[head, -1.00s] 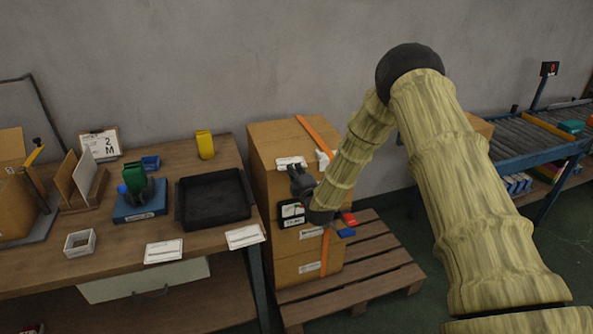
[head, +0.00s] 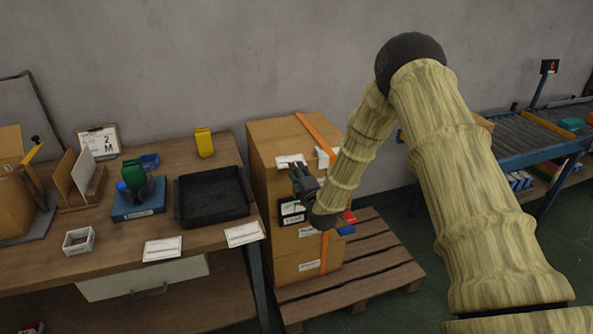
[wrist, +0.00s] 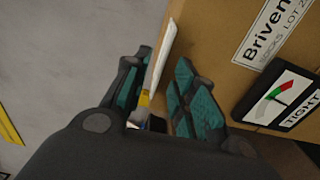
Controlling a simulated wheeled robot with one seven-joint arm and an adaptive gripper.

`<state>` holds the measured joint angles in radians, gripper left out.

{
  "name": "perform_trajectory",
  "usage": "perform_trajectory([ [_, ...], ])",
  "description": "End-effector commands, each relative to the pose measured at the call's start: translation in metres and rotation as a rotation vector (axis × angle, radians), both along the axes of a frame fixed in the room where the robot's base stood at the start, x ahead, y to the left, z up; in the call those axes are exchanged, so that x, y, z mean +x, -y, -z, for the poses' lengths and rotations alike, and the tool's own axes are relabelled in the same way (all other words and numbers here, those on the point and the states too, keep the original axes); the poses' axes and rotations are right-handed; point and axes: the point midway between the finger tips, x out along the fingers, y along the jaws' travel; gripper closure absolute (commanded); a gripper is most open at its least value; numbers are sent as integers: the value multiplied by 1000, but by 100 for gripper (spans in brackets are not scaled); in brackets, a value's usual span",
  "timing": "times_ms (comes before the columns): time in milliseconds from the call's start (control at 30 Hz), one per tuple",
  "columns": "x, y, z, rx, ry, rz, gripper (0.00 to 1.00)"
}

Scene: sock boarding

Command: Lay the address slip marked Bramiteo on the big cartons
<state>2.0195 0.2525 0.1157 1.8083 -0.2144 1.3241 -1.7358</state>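My gripper (head: 299,177) is at the upper front of the big cartons (head: 284,258), stacked on a pallet. A white slip (head: 290,160) shows at its fingertips, level with the top carton's front edge. In the wrist view, the slip (wrist: 164,52) is edge-on between the two fingers (wrist: 160,90), so its name is not readable. The fingers look closed on it. I cannot tell whether it touches the carton. Two other white slips lie on the table's front edge, one left (head: 162,249) and one right (head: 244,234); their print is too small to read.
Another white piece (head: 326,157) is at the carton top, partly behind my arm. An orange strap (head: 316,131) crosses the cartons. The front has a Briven label (wrist: 268,32) and a dark TIGHT gauge (wrist: 280,98). A black tray (head: 212,197) stands on the table.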

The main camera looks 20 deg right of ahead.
Motion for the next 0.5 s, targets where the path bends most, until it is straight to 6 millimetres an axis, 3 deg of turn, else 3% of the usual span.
perform_trajectory([
  [200, -42, 1, 2, -1, -2, -1, 73],
  [500, -82, 3, 1, 0, -1, 0, 73],
])
